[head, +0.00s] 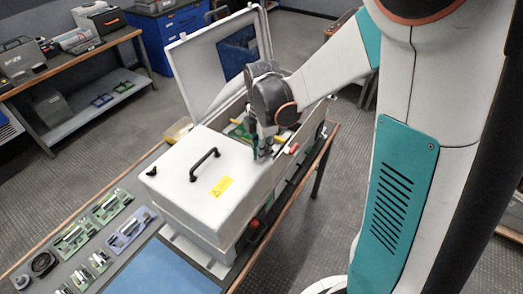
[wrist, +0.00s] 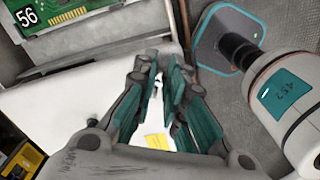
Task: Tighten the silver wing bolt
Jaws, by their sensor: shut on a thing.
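My gripper (head: 263,152) reaches down at the right edge of the white cover (head: 190,165) of the capacitor bank. In the wrist view my gripper (wrist: 164,68) has its two teal-padded fingers closed in near each other. A small pale silver piece, the silver wing bolt (wrist: 158,82), shows between the fingers, mostly hidden by them. In the head view the fingers hide the bolt. I cannot tell how far it is screwed in.
The cover has a black handle (head: 204,164), a black knob (head: 151,171) and a yellow label (head: 221,186). An open white lid (head: 200,70) stands behind. A red part (head: 293,148) is right of my gripper. Green trays (head: 112,205) lie on the bench at left.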

